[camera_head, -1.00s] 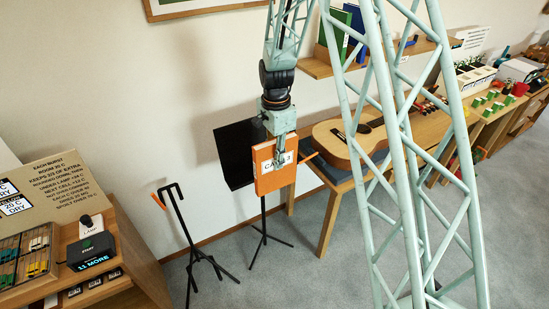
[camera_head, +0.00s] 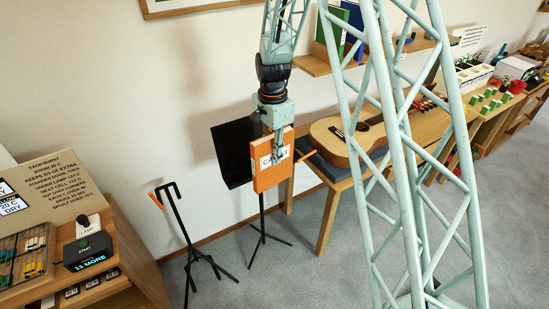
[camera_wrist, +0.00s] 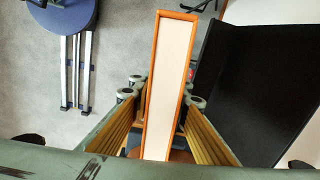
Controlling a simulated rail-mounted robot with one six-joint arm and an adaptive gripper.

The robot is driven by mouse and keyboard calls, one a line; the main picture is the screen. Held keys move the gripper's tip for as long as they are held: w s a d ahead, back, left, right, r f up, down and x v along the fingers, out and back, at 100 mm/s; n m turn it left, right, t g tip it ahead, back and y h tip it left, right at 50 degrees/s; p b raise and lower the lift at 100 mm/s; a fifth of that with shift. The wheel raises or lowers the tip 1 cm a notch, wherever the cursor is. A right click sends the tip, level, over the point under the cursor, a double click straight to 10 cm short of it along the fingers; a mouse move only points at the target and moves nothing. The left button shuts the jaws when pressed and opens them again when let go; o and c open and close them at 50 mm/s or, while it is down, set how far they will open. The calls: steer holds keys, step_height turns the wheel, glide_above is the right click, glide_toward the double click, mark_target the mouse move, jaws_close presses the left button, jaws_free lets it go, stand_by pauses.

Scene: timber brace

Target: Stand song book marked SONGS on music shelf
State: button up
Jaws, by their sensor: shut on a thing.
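My gripper (camera_head: 277,148) is shut on an orange book (camera_head: 268,178), held upright in the air in front of the black music stand. The book's white label starts with "CA"; a finger covers part of the word, and I cannot read SONGS on it. In the wrist view the orange book (camera_wrist: 170,70) shows its pale page edge between the two fingers. The wooden wall shelf (camera_head: 314,66) at the top holds a green book (camera_head: 333,28) and a blue book (camera_head: 354,32); no titles are readable on them. My own lattice structure hides part of the shelf.
The black music stand (camera_head: 232,150) is close behind and left of the book. A guitar (camera_head: 345,140) lies on a wooden bench to the right. A second thin black stand (camera_head: 182,225) is at left, beside a wooden desk (camera_head: 135,255). Grey floor is open in front.

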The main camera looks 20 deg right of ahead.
mark_target(269, 135)
steer(key=w+r+n+b, duration=0.6)
steer(key=r+n+b, duration=0.1)
steer(key=n, duration=0.3)
steer(key=shift+w+n+b, duration=0.25)
steer(key=shift+n+b, duration=0.05)
steer(key=shift+b, duration=0.15)
steer(key=shift+r, duration=0.1)
